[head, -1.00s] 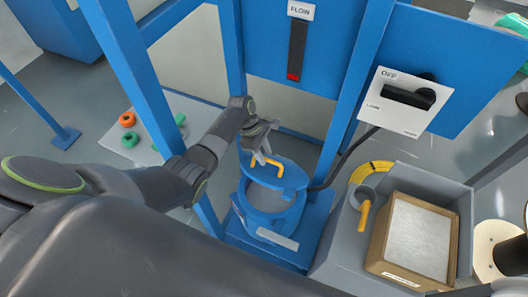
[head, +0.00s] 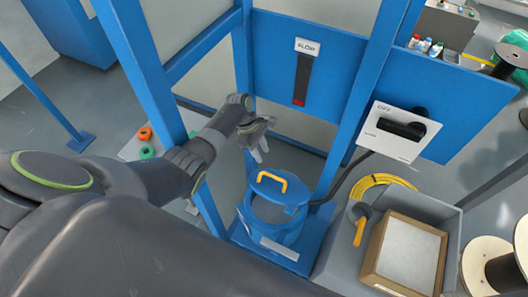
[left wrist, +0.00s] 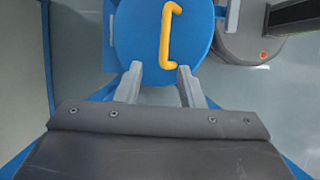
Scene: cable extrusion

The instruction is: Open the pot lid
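The blue pot (head: 272,228) stands on a blue base inside the blue frame in the head view. Its round blue lid (head: 294,189), with a yellow handle (head: 271,181), is raised at the back of the pot. The pot's grey interior (head: 268,210) shows in front of it. My left gripper (head: 260,156) is open and empty, behind and left of the handle, apart from it. In the left wrist view the open fingers (left wrist: 160,70) point toward the lid (left wrist: 140,35) and its yellow handle (left wrist: 167,35). My right gripper is in neither view.
Blue frame posts stand on both sides of the pot. A FLOW panel (head: 307,47) is behind, and an OFF switch box (head: 395,145) is at the right.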

